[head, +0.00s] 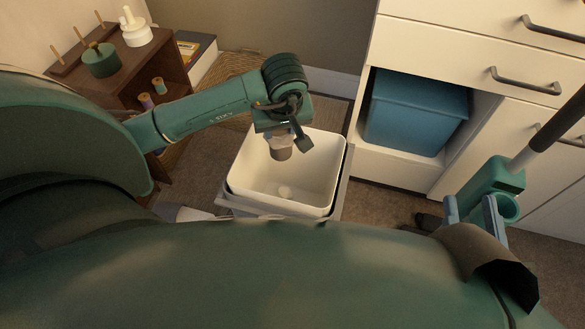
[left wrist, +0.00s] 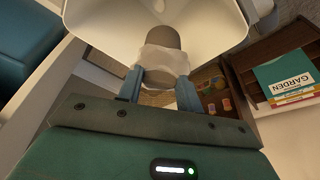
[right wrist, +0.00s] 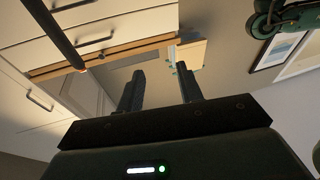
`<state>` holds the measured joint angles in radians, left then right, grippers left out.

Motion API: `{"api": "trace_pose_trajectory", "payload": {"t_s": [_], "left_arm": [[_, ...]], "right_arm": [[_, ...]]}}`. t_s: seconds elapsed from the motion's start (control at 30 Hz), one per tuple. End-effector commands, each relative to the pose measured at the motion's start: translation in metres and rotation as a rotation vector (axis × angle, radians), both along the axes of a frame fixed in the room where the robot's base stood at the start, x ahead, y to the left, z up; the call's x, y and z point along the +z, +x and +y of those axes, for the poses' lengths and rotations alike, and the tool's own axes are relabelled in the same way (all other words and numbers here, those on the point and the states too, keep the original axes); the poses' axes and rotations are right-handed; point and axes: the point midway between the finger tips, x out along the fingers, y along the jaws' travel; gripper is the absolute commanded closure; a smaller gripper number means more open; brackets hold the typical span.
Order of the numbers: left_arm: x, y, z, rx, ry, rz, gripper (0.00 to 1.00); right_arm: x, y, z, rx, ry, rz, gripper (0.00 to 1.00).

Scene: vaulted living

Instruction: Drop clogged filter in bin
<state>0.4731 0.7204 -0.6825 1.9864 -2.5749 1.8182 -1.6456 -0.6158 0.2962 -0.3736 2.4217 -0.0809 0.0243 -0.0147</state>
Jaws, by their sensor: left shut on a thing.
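My left gripper (head: 283,137) is shut on the clogged filter (head: 280,151), a grey-brown cylinder with a pale wrap. The filter hangs over the open mouth of the white bin (head: 242,178), near its far side. In the left wrist view the filter (left wrist: 163,68) sits between the two blue fingers, with the bin (left wrist: 95,22) beyond it. My right gripper (head: 472,212) is at the lower right in the head view, away from the bin. Its fingers are apart and empty in the right wrist view (right wrist: 160,82).
A white cabinet (head: 400,160) with a blue bin (head: 417,112) in its opening stands right of the white bin. A teal tool with a dark rod (head: 490,180) is by my right gripper. A brown shelf (head: 135,62) with spools stands at the left.

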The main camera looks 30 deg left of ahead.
Motion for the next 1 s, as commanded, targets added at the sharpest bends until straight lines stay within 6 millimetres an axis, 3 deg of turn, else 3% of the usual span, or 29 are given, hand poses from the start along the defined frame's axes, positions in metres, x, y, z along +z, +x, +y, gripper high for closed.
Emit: {"api": "trace_pose_trajectory", "payload": {"t_s": [0.33,0.63,0.77,1.0], "left_arm": [[0.000,0.000,0.000,0.000,-0.001,-0.001,0.39],[0.006,0.000,-0.001,-0.001,0.000,-0.001,0.39],[0.024,-0.004,-0.004,-0.002,0.000,-0.003,0.39],[0.077,-0.015,-0.015,-0.003,0.000,-0.004,0.39]], "right_arm": [[0.000,0.000,-0.001,-0.003,-0.003,-0.003,0.64],[0.001,0.000,-0.001,-0.004,-0.006,-0.002,0.64],[0.007,-0.001,-0.002,-0.009,-0.022,-0.009,0.64],[0.006,-0.002,-0.007,-0.031,-0.082,0.001,0.64]]}}
